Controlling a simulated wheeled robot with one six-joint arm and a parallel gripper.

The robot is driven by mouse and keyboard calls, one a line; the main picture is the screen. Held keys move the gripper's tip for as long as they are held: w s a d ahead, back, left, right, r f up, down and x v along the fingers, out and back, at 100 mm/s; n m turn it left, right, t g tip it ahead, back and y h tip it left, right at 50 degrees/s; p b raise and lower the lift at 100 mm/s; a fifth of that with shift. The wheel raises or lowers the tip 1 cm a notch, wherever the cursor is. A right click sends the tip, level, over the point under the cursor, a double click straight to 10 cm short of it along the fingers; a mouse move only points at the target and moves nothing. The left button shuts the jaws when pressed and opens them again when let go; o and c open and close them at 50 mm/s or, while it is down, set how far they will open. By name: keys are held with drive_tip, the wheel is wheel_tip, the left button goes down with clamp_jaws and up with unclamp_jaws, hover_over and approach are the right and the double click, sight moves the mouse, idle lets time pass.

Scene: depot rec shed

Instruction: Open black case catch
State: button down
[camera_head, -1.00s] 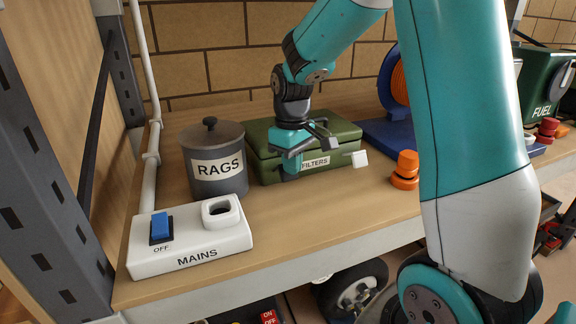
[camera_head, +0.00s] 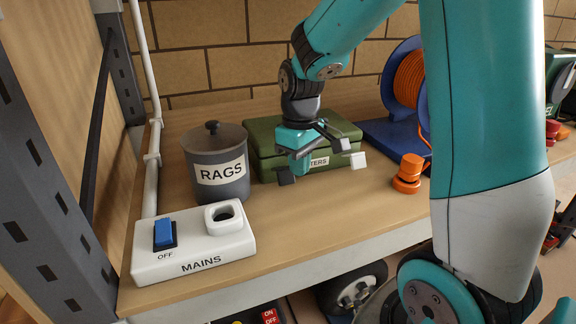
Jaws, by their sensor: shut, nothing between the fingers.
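My gripper (camera_head: 320,167) hangs pointing down in front of the green FILTERS box (camera_head: 345,133), above the wooden bench top. It is shut and holds nothing. It covers part of the box's front and its label. I cannot make out a black case or its catch in this view. The area under the bench shows only in part.
The bench (camera_head: 352,207) bears a grey RAGS pot (camera_head: 219,183), a white MAINS unit (camera_head: 200,262) with a blue switch (camera_head: 165,233), an orange knob (camera_head: 408,174) and a cable reel (camera_head: 403,80). A wheel (camera_head: 353,289) shows below. Bare bench lies in front of the box.

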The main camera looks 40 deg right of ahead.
wheel_tip(320, 180, up, 6)
drive_tip(key=p, duration=0.5)
drive_tip(key=shift+r, duration=0.25)
